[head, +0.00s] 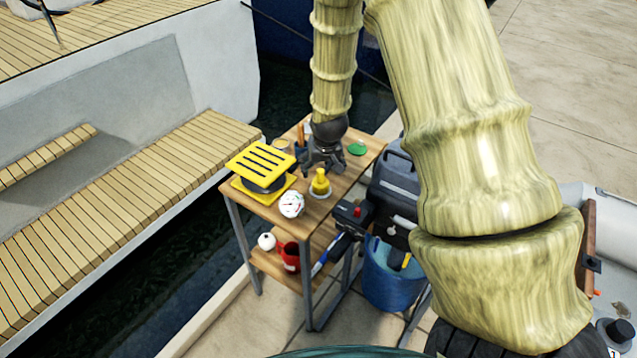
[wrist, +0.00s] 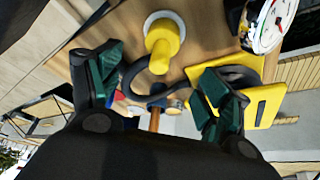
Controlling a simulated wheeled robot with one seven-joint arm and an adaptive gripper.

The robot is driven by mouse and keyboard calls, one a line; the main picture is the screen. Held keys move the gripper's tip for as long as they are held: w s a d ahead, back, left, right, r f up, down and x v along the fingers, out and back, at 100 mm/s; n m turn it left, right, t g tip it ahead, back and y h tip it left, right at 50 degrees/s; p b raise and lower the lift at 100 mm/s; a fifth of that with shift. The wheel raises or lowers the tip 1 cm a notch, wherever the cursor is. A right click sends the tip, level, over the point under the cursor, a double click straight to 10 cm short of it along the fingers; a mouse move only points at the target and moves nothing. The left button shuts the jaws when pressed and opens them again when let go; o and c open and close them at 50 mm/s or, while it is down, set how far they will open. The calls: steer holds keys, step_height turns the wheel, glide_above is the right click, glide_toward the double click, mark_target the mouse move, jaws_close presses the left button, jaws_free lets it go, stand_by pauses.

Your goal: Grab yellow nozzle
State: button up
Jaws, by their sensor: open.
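The yellow nozzle (head: 320,183) stands upright on a white round base on the small wooden table (head: 340,192). In the wrist view the nozzle (wrist: 163,45) is near the top centre, beyond the fingertips. My gripper (head: 322,165) is open, just behind the nozzle in the head view. In the wrist view its two green-padded fingers (wrist: 158,78) are spread wide, with nothing held between them. The nozzle's tip points toward the gap between the fingers. I cannot tell the exact distance.
A yellow slatted piece (head: 262,162) and a white dial gauge (head: 291,204) sit left of the nozzle. A green disc (head: 357,149) lies behind it to the right. A red mug (head: 289,256) is on the lower shelf. A dark grey case (head: 394,180) stands close right of the table.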

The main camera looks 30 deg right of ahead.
mark_target(322, 171)
steer(key=x, duration=0.3)
steer(key=shift+d+f+p, duration=0.25)
steer(key=shift+p, duration=0.15)
steer(key=shift+p+x, duration=1.3)
steer(key=shift+x, duration=1.75)
steer(key=shift+w+a, duration=0.1)
steer(key=shift+a, duration=0.05)
steer(key=c, duration=1.2)
